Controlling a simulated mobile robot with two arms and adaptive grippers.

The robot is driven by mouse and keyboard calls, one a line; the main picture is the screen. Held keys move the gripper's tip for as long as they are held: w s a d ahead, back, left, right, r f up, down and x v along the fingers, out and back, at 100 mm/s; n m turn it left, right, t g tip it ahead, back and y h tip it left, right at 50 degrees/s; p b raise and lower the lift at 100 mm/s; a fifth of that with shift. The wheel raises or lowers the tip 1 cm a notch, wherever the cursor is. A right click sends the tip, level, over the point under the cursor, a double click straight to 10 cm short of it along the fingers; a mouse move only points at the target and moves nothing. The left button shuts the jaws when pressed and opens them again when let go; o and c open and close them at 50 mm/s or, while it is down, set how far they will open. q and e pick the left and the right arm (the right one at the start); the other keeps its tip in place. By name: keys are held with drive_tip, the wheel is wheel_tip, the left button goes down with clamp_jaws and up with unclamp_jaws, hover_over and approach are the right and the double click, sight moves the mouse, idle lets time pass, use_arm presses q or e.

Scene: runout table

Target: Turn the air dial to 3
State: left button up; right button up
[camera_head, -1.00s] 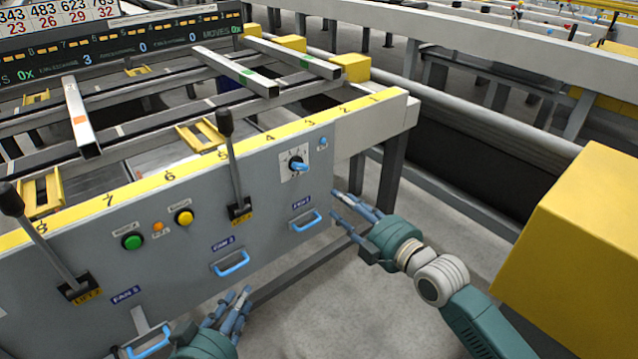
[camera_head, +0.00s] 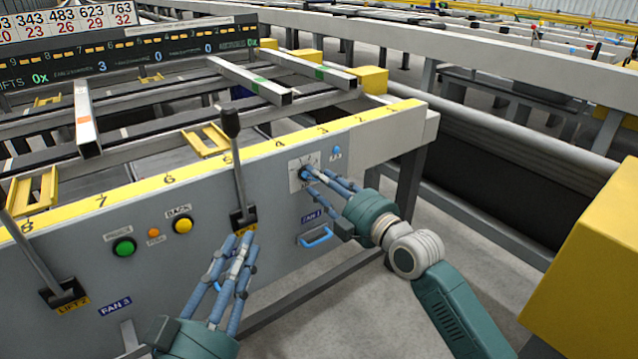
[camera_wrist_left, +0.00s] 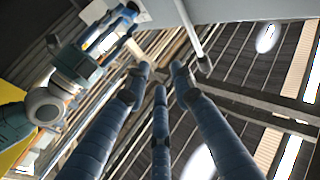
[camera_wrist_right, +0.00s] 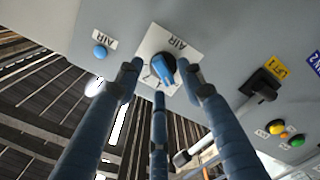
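My left gripper (camera_head: 238,250) is open and empty, in front of the panel below the lever. It also shows in the left wrist view (camera_wrist_left: 158,80).
A blue button (camera_wrist_right: 100,52) is beside the dial. A black lever (camera_head: 236,170), a green button (camera_head: 124,246) and a yellow button (camera_head: 183,225) are to the left. A blue handle (camera_head: 316,237) projects below the dial. A yellow block (camera_head: 590,260) stands at right.

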drive_tip(key=shift+w+a, duration=0.35)
drive_tip(key=shift+w, duration=0.1)
clamp_jaws()
use_arm(q)
drive_tip(key=shift+s+r+t, duration=0.2)
drive_tip(key=shift+r+t, duration=0.1)
drive_tip(key=shift+r, duration=0.4)
drive_tip(key=shift+f, duration=0.1)
